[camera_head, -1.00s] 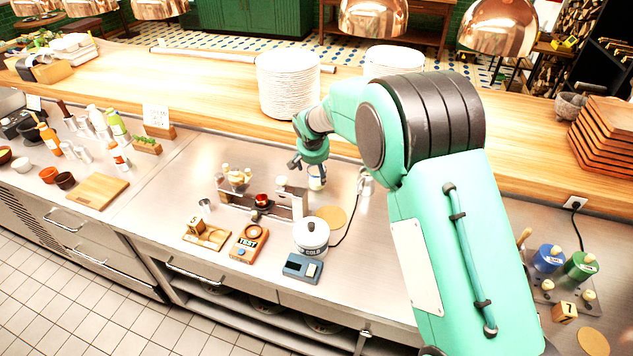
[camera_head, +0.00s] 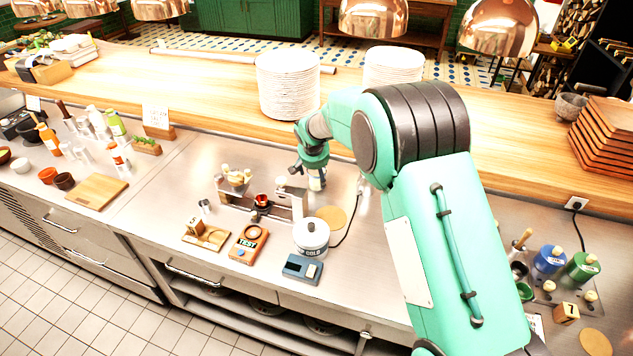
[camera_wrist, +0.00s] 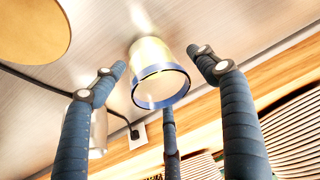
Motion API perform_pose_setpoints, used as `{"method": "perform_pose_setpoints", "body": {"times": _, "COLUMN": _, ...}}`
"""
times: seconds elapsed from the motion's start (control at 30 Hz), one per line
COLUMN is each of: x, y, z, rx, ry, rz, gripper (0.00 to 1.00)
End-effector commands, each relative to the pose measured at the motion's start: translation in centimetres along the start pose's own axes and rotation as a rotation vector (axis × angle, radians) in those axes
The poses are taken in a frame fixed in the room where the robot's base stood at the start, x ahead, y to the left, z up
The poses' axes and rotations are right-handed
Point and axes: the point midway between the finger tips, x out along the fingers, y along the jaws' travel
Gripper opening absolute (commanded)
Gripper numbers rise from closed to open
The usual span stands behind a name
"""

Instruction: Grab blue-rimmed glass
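The blue-rimmed glass (camera_wrist: 152,58) stands on the steel counter in the wrist view, its blue rim facing the camera and its body yellowish. My gripper (camera_wrist: 160,82) has its three dark blue fingers spread around the glass, with visible gaps between the fingertips and its wall. In the head view my gripper (camera_head: 313,170) points down at the glass (camera_head: 316,184), which it partly hides.
A clear glass (camera_wrist: 98,135) stands close by, partly behind one finger. A black cable runs past it on the counter. A round tan mat (camera_head: 331,217) and a white lidded pot (camera_head: 311,236) are nearby. Stacked white plates (camera_head: 287,88) stand on the wooden ledge behind.

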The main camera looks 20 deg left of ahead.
Motion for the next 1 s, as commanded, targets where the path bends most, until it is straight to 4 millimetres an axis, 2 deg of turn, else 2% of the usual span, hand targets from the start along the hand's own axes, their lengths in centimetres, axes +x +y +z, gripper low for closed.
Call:
{"method": "perform_pose_setpoints", "body": {"times": 0.03, "x": 0.0, "y": 0.0, "z": 0.0, "rx": 0.000, "ry": 0.000, "rz": 0.000, "gripper": 0.58}}
{"method": "perform_pose_setpoints", "body": {"times": 0.2, "x": 0.0, "y": 0.0, "z": 0.0, "rx": 0.000, "ry": 0.000, "rz": 0.000, "gripper": 0.24}}
{"method": "perform_pose_setpoints", "body": {"times": 0.67, "x": -0.2, "y": 0.0, "z": -0.1, "rx": 0.000, "ry": 0.001, "rz": 0.000, "gripper": 0.24}}
{"method": "perform_pose_setpoints", "body": {"times": 1.0, "x": -1.1, "y": 0.0, "z": -0.6, "rx": 0.001, "ry": 0.001, "rz": 0.000, "gripper": 0.24}}
